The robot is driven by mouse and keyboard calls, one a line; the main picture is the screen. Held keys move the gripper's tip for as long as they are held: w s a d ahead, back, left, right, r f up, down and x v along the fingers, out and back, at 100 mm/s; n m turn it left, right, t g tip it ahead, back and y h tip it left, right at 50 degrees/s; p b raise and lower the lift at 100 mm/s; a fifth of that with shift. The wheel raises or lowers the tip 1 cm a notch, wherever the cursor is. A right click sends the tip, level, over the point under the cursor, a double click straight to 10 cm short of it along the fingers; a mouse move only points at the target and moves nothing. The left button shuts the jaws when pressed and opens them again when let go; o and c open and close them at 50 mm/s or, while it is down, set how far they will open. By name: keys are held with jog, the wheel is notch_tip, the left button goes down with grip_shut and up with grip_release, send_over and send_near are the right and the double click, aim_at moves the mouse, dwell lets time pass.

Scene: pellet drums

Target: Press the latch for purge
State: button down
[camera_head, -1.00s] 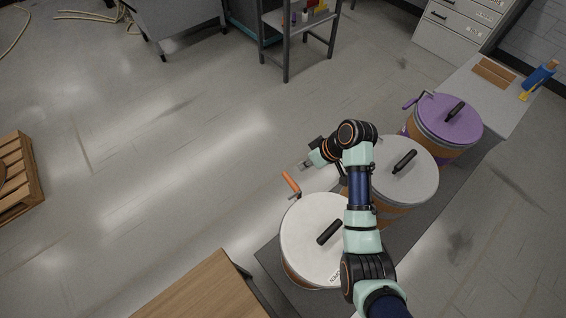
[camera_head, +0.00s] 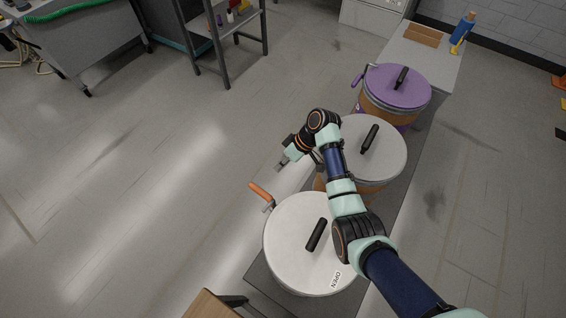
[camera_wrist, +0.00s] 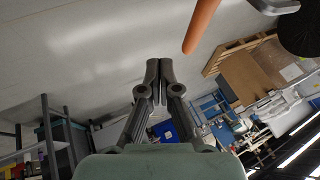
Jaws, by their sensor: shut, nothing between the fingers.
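Three drums stand in a row. The near drum (camera_head: 290,235) has a white lid marked OPEN and an orange latch lever (camera_head: 261,190) at its upper left rim. The middle drum (camera_head: 385,145) has a pale lid; my arm hides its left side, and I cannot see a latch there. The far drum (camera_head: 385,90) has a purple lid and a purple latch lever (camera_head: 357,79). I cannot read "purge" on any drum. My gripper (camera_head: 281,165) is shut and empty, left of the middle drum. In the wrist view, my gripper's fingers (camera_wrist: 159,75) point near the orange lever (camera_wrist: 201,25), apart from it.
The drums stand on a dark grey strip (camera_head: 268,285). A grey bench (camera_head: 428,62) with a blue bottle (camera_head: 463,28) is behind the purple drum. A wooden-topped piece (camera_head: 208,306) stands at the bottom. The floor left of the drums is clear.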

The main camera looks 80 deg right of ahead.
jog(key=w+a+f, duration=0.4)
jog(key=shift+a+f+b, duration=0.25)
jog(key=shift+f+b, duration=0.05)
jog(key=shift+f, duration=0.05)
jog(key=shift+w, duration=0.1)
